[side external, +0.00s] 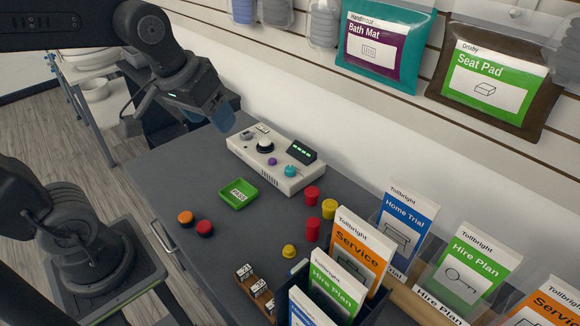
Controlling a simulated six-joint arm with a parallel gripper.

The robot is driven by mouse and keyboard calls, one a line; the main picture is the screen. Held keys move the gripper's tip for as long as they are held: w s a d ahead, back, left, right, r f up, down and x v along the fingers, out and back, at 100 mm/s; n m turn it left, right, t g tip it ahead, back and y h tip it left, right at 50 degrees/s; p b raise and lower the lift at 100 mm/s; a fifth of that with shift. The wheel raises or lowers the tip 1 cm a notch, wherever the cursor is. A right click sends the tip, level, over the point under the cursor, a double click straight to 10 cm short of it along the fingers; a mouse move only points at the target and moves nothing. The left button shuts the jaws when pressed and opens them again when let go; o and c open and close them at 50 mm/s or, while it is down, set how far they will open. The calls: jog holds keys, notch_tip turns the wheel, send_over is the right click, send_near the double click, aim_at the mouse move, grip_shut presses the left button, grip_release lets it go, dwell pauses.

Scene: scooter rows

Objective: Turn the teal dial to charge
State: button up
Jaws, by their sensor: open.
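The teal dial (290,171) sits on top of a cream control box (262,174) near its right end, in front of a small dark display with green marks (302,151). The dial's pointer and any charge label are too small to read. A purple knob (272,161) and a black knob with a white rim (265,146) sit to its left on the same box. My gripper (222,117) is open, above and to the left of the box, apart from the dial. Its blue fingers point down and nothing shows between them.
A green tray marked PASS (252,197) lies in front of the box. Red cylinders (312,193), a yellow cylinder (330,209) and orange and red buttons (186,217) stand around it. Card holders (360,250) crowd the right. The grey bench (165,170) is clear at left.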

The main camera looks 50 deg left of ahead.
jog(key=w+a+f+n+g, duration=0.15)
jog(key=w+n, duration=0.25)
jog(key=w, duration=0.6)
jog(key=n+g, duration=0.3)
jog(key=n, duration=0.6)
send_over(290, 168)
notch_tip(290, 168, down, 19)
notch_tip(290, 168, down, 14)
jog(key=shift+r, duration=0.15)
jog(key=shift+c, duration=0.2)
jog(key=c, duration=0.9)
